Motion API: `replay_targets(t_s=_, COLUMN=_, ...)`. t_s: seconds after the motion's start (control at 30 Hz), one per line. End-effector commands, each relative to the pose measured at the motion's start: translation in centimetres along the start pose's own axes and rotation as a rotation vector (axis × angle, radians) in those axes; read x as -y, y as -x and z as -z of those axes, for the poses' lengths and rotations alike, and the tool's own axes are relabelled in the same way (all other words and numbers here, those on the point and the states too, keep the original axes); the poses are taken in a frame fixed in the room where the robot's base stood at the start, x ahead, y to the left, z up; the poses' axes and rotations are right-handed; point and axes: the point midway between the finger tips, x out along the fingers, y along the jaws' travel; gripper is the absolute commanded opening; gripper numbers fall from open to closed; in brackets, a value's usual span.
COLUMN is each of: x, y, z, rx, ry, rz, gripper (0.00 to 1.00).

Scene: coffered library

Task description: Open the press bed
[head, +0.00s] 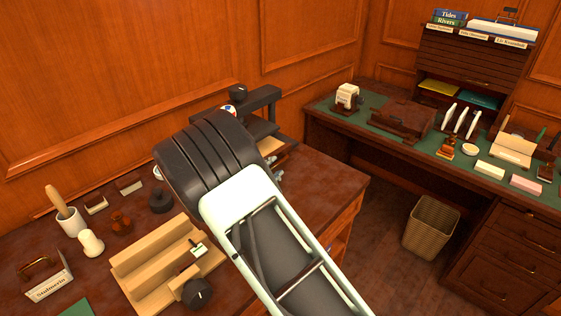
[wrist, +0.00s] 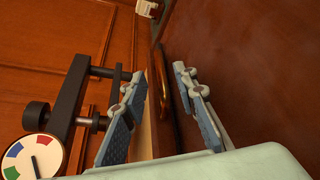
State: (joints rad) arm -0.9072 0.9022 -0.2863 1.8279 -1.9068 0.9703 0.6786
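The black press (head: 262,104) stands at the back of the wooden desk, partly hidden behind my arm. In the wrist view its dark frame (wrist: 70,95) and screw knob are at left, beside a dial (wrist: 36,158) with coloured arcs. A pale strip, seemingly the press bed (wrist: 144,138), shows behind the left finger. A brass handle (wrist: 163,85) is mounted on a dark edge beside it. My gripper (wrist: 158,88) is open, with one finger on each side of the handle in the picture. I see no clear contact. In the head view the fingertips (head: 276,171) show only partly.
A wooden stepped rack (head: 150,262), a mortar with pestle (head: 70,222) and small items crowd the desk's left side. A wicker basket (head: 431,226) stands on the floor at right. A green-topped desk (head: 380,108) with many objects lies beyond.

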Motion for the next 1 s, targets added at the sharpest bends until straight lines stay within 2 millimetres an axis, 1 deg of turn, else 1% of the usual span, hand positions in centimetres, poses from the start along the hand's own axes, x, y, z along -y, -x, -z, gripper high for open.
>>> replay_targets(t_s=0.03, x=0.1, y=-1.1, z=-0.1, rx=0.002, ry=0.002, rz=0.001, gripper=0.27)
replay_targets(t_s=0.1, x=0.0, y=-2.5, z=-0.1, rx=0.003, ry=0.0, rz=0.001, gripper=0.27)
replay_targets(t_s=0.3, x=0.0, y=-5.2, z=-0.1, rx=0.001, ry=0.0, rz=0.001, gripper=0.27)
replay_targets(t_s=0.5, x=0.0, y=-6.2, z=-0.1, rx=0.0, ry=0.0, rz=0.001, gripper=0.27)
replay_targets(t_s=0.73, x=0.0, y=-6.2, z=-0.1, rx=0.0, ry=0.0, rz=0.001, gripper=0.27)
replay_targets(t_s=0.9, x=0.0, y=-6.2, z=-0.1, rx=0.0, ry=0.0, rz=0.001, gripper=0.08)
replay_targets(t_s=0.97, x=0.0, y=-6.2, z=-0.1, rx=0.001, ry=0.0, rz=0.001, gripper=0.01)
replay_targets(t_s=1.0, x=0.0, y=-6.2, z=-0.1, rx=0.0, ry=0.0, rz=0.001, gripper=0.0)
